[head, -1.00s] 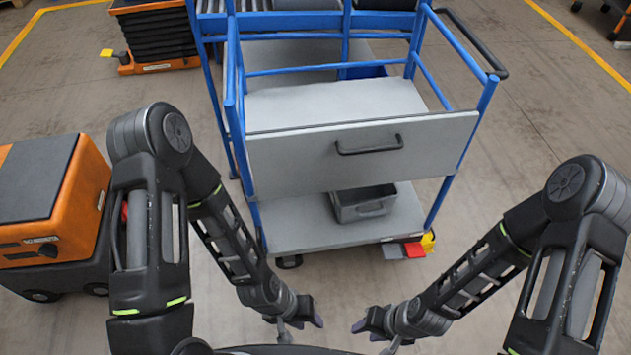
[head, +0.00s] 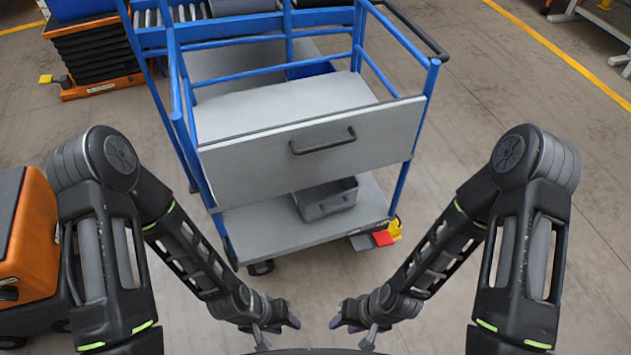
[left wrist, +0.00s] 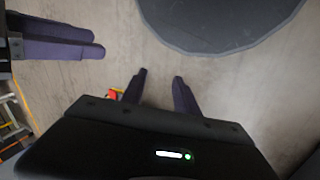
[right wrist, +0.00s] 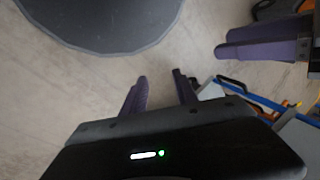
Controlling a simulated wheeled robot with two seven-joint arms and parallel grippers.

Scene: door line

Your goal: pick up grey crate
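The grey crate (head: 326,199) sits on the lower shelf (head: 270,226) of the blue-framed cart in the head view, partly under the grey front panel. It is open-topped and looks empty. My left gripper (head: 290,317) is below and left of the crate in the picture, in front of the cart. My right gripper (head: 338,318) is just to the right of it. Neither touches the crate. The left wrist view shows the left fingers (left wrist: 160,82) apart with nothing between. The right wrist view shows the right fingers (right wrist: 160,85) apart and empty.
The cart's grey panel (head: 240,172) with a handle hangs above the lower shelf. Red and yellow pieces (head: 385,237) are at the shelf's right front corner. An orange machine (head: 32,230) stands at the left. Floor right of the cart is clear.

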